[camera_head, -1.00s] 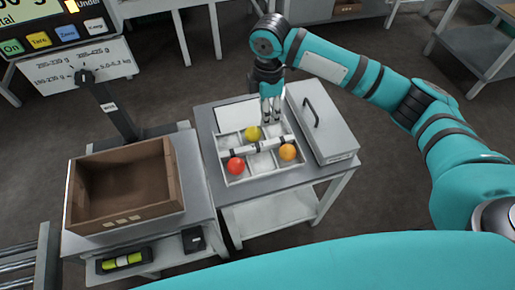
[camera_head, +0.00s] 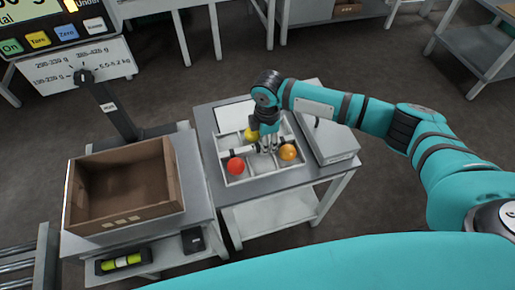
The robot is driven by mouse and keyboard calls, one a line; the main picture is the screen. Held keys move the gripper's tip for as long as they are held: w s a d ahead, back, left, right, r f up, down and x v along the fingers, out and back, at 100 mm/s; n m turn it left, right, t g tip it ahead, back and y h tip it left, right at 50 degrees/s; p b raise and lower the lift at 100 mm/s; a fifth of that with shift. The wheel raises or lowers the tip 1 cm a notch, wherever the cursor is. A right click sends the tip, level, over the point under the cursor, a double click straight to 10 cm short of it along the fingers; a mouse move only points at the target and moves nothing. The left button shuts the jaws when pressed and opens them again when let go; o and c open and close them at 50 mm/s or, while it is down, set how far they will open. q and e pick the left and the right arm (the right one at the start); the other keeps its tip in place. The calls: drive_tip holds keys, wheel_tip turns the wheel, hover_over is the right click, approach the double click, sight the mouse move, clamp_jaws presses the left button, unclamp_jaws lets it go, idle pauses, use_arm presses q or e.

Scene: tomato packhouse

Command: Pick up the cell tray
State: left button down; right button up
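The cell tray (camera_head: 264,175) is a white divided tray on a small grey table. It holds a red tomato (camera_head: 235,166) at the left, a yellow tomato (camera_head: 251,134) at the back and an orange tomato (camera_head: 288,152) at the right. A pale handle bar with dark bands (camera_head: 243,150) crosses its middle. My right gripper (camera_head: 268,146) points down at the bar, right of its middle. Its fingertips overlap the bar in the picture; whether they are closed on it is too small to tell. My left gripper is not in view.
A grey lidded case (camera_head: 335,150) stands right of the tray, partly behind my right arm. An empty brown box (camera_head: 128,223) sits on the scale bench at the left, with a dark post (camera_head: 107,108) behind it. Floor is open beyond the table.

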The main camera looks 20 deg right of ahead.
idle(0.6)
drive_tip(key=shift+f, duration=0.1)
clamp_jaws()
